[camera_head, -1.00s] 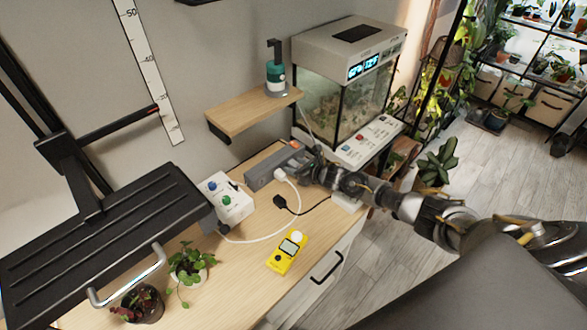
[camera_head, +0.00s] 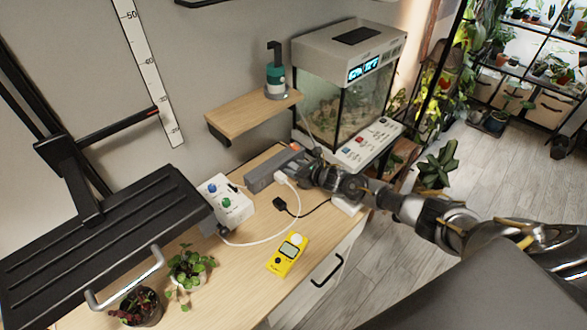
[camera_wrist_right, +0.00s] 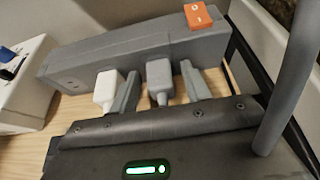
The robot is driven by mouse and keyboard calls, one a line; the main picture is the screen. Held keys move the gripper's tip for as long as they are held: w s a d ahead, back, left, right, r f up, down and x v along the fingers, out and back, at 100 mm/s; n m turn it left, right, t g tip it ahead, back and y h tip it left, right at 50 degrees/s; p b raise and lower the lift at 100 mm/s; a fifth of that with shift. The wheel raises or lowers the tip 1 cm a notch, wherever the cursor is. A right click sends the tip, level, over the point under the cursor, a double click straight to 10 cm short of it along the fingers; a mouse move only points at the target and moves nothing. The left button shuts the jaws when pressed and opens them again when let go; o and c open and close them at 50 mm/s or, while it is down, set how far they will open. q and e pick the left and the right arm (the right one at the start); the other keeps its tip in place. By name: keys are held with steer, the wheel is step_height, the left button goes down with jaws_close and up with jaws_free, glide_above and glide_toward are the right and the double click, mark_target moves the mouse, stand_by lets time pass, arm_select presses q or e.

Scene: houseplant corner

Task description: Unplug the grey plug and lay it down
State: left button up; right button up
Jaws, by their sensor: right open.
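The grey plug (camera_wrist_right: 159,80) sits in the grey power strip (camera_wrist_right: 110,58) in the right wrist view, between the white plug and the orange switch. My right gripper (camera_wrist_right: 160,86) is open, with one finger on each side of the grey plug. In the head view my right gripper (camera_head: 303,168) reaches the strip (camera_head: 262,177) from the right and hides the grey plug. A white plug (camera_wrist_right: 107,90) is in the strip, close beside the left finger; it also shows in the head view (camera_head: 281,177). My left gripper is not in view.
A loose black plug (camera_head: 281,203) with its cable lies on the desk (camera_head: 232,262). A yellow meter (camera_head: 288,255), a white control box (camera_head: 227,202) and potted plants (camera_head: 188,266) stand nearer. The aquarium (camera_head: 340,105) is behind. Bare wood lies around the meter.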

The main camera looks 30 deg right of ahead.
stand_by(0.4)
jaws_close()
stand_by(0.4)
steer(key=shift+s, duration=0.15)
steer(key=shift+s+d, duration=0.1)
steer(key=shift+s+d+p, duration=0.3)
steer(key=shift+s+p, duration=0.15)
steer(key=shift+s, duration=0.4)
steer(key=shift+s+d+p, duration=0.3)
steer(key=shift+s+p, duration=0.1)
steer(key=shift+s, duration=0.5)
steer(key=shift+s+d+p, duration=0.3)
steer(key=shift+s+p, duration=0.15)
steer(key=shift+s, duration=0.4)
